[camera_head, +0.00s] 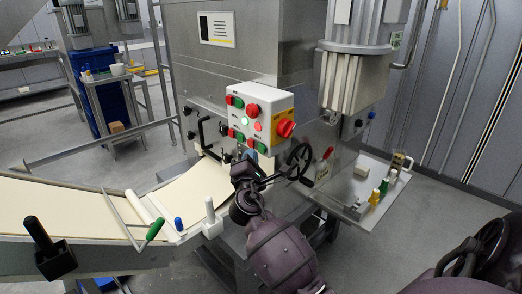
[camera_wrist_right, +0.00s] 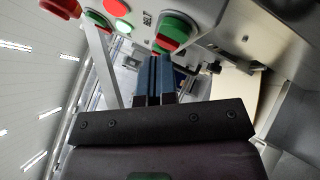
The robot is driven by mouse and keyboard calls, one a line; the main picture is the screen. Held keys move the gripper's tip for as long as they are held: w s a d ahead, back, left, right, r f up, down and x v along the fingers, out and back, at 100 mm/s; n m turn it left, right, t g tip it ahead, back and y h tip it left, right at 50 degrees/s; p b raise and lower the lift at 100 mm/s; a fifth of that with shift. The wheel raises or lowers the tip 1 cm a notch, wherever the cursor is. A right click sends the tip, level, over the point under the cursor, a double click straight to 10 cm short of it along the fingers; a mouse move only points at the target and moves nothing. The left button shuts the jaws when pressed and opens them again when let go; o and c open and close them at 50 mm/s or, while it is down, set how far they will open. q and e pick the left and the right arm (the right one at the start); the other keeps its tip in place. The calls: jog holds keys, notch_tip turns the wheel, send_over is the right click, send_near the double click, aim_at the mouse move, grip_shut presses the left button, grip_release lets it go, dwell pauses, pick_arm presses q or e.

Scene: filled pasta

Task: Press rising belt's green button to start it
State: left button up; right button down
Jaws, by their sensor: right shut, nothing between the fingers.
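The white control box (camera_head: 268,120) on the steel machine carries several green and red buttons and a red rotary switch on yellow. A green-and-red button pair (camera_head: 236,135) sits low on the box. In the right wrist view a green button (camera_wrist_right: 180,24), with red beside it, lies just beyond my fingertips, near a label reading "BELT". My right gripper (camera_head: 252,160) is just below the box, shut and empty; its blue fingers (camera_wrist_right: 155,64) point at that button. I cannot tell whether they touch it. My left gripper is not in view.
A cream belt (camera_head: 75,207) slopes in from the left to the machine. A black handwheel (camera_head: 300,160) is close to the right of my gripper. A steel side shelf (camera_head: 345,195) holds small coloured items. Open floor (camera_head: 400,245) lies to the right.

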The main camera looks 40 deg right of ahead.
jog(key=shift+d, duration=0.15)
dwell(0.7)
jog(key=shift+d, duration=0.3)
jog(key=shift+d, duration=0.4)
dwell(1.0)
jog(key=shift+a, duration=0.8)
jog(key=shift+a, duration=0.15)
jog(key=a, duration=0.4)
jog(key=shift+s+a, duration=0.2)
jog(key=shift+a, duration=0.15)
dwell(0.8)
